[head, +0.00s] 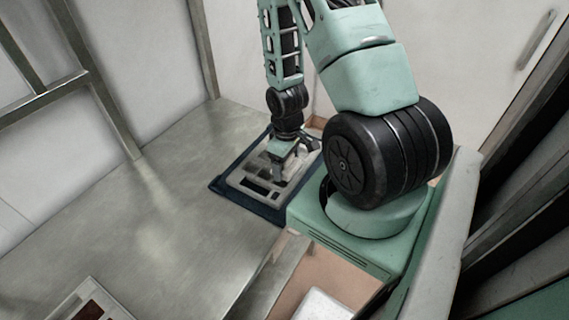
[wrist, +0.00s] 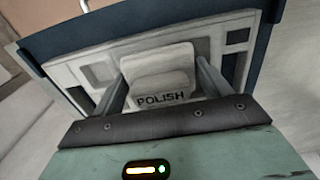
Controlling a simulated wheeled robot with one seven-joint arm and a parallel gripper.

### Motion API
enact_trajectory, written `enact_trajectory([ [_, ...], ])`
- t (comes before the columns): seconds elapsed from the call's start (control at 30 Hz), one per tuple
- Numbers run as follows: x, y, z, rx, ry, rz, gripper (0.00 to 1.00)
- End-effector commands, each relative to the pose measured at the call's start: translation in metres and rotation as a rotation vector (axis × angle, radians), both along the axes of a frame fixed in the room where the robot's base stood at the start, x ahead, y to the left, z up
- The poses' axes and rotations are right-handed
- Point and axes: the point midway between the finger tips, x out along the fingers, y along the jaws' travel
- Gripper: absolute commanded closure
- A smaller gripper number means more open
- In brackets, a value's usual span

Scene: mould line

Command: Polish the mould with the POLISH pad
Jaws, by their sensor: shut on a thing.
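The POLISH pad (wrist: 160,82) is a pale grey block with dark lettering on its near face. My gripper (wrist: 166,88) is shut on it, with one finger at each side. The mould (wrist: 203,52) is a light grey plate with dark recesses, lying below and behind the pad in the wrist view. In the head view the mould (head: 240,181) lies under my gripper (head: 279,168), and the pad is hard to make out there. I cannot tell whether the pad touches the mould.
The mould lies in a dark blue tray (head: 228,194) on a grey metal table (head: 150,225). Another pale frame with a dark red inset (head: 88,312) is at the bottom left edge. A white object (head: 323,306) lies at the bottom. The table's left part is clear.

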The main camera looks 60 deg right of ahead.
Motion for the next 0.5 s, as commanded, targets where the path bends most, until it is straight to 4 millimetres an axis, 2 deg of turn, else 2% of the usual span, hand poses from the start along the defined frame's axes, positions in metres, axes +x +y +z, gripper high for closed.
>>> enact_trajectory([
  [0.2, 0.001, -0.015, 0.0, 0.0, 0.0, -0.002, 0.42],
  [0.5, 0.001, -0.024, -0.001, 0.0, 0.001, -0.001, 0.42],
])
